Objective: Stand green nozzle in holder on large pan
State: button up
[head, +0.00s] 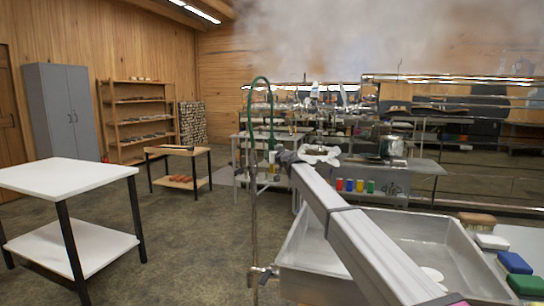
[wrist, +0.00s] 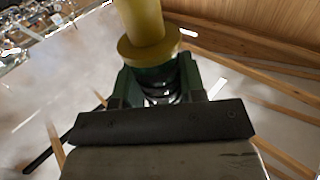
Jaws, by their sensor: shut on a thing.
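My gripper (wrist: 155,92) is shut on a nozzle (wrist: 143,22) with a yellow barrel and flange; its green part sits between the dark fingers in the wrist view. In the head view my arm reaches away from the lower right, and the gripper end (head: 285,158) is small there. A yellowish piece (head: 271,157) shows beside it, below the end of a green hose (head: 262,80) that arches from an upright pipe (head: 254,210). I cannot make out the holder. Steam hides the area above the far metal equipment, and I cannot tell which part is the large pan.
A metal basin (head: 300,250) with a tap (head: 262,272) lies under my arm. Brushes and coloured sponges (head: 514,263) lie to its right. Coloured cups (head: 349,185) and a metal pot (head: 393,147) stand beyond. A white table (head: 65,175) stands left; the floor between is clear.

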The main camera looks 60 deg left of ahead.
jog(key=w+d, duration=0.2)
jog(key=d, duration=1.1)
jog(key=w+d+f, duration=0.1)
jog(key=w+d, duration=0.1)
jog(key=d, duration=1.2)
jog(key=shift+w, duration=0.4)
dwell(1.1)
jog(key=shift+f, duration=2.45)
dwell(1.2)
